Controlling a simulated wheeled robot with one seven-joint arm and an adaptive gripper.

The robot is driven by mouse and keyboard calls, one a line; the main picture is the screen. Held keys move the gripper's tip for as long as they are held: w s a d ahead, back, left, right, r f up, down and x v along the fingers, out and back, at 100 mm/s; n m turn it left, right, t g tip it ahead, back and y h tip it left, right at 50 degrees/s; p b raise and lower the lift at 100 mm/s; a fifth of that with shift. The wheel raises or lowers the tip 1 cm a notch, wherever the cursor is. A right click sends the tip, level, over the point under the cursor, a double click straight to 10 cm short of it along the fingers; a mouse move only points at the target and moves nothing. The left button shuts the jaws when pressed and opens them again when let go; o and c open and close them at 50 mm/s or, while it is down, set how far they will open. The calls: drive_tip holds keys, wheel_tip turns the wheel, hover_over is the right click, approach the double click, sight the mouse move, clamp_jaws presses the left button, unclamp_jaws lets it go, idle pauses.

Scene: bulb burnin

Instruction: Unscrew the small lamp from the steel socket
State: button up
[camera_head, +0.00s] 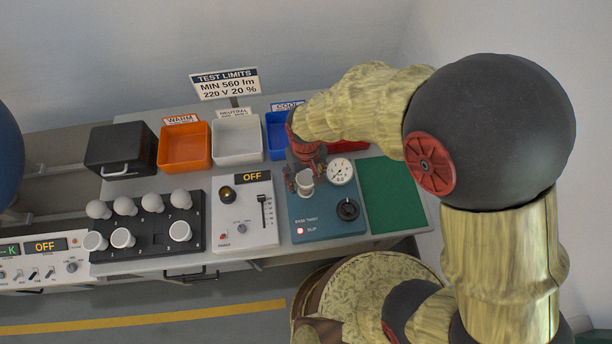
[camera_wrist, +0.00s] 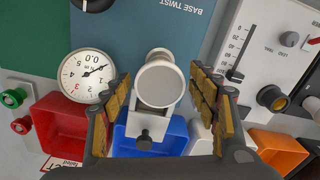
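The small lamp (camera_wrist: 158,84) is a white, round-faced cylinder standing in the blue BASE TWIST tester (camera_wrist: 125,35). It also shows in the head view (camera_head: 305,187), under my gripper (camera_head: 304,174). In the wrist view my gripper (camera_wrist: 160,78) is open. One finger is on each side of the lamp, with visible gaps on both sides. A pale metal bracket with a dark screw (camera_wrist: 145,134) shows beside the lamp. The steel socket is mostly hidden beneath the lamp, so I cannot see the thread.
A round gauge (camera_head: 340,171) and black knob (camera_head: 347,209) flank the lamp; a red SLIP light (camera_head: 299,230) glows. Left are the lead panel (camera_head: 232,222) and a black rack (camera_head: 147,246) of lamps. Bins stand behind, including blue (camera_head: 274,143). The green mat (camera_head: 391,194) is clear.

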drive_tip(key=c, duration=1)
drive_tip(key=n, duration=0.5)
drive_tip(key=shift+p, duration=0.4)
drive_tip(key=n, duration=0.6)
drive_tip(key=shift+p, duration=0.4)
drive_tip(key=n, duration=0.6)
drive_tip(key=shift+p, duration=0.35)
drive_tip(key=n, duration=0.6)
drive_tip(key=o, duration=0.9)
drive_tip(key=shift+o, duration=0.5)
